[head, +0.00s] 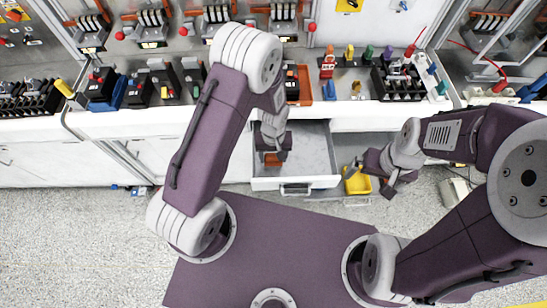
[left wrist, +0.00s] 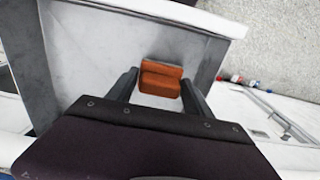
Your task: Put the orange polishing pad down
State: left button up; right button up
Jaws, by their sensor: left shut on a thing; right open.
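The orange polishing pad (head: 272,160) is a small block; it also shows in the left wrist view (left wrist: 160,79), between the fingertips. My left gripper (head: 275,154) points down and is shut on the pad. Pad and gripper are over or inside the open drawer (head: 316,152), at its left part in the head view. I cannot tell whether the pad touches the drawer floor. My right gripper (head: 377,180) is open and empty, close to the right of a yellow bin.
The yellow bin (head: 357,182) is at the right of the drawer. The workbench (head: 200,122) above the drawer holds breakers, tools and test gear. The rest of the drawer floor looks bare. A grey-white box (head: 455,192) stands at the far right.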

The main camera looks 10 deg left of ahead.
pick_arm(q)
jog(key=shift+f, duration=0.8)
jog(key=shift+w+f, duration=0.25)
jog(key=shift+f, duration=0.1)
jog(key=shift+s, duration=0.1)
jog(key=shift+s+f, duration=0.1)
jog(key=shift+f, duration=0.05)
jog(key=o, duration=1.6)
jog(key=shift+c, duration=0.2)
jog(key=shift+o, duration=0.2)
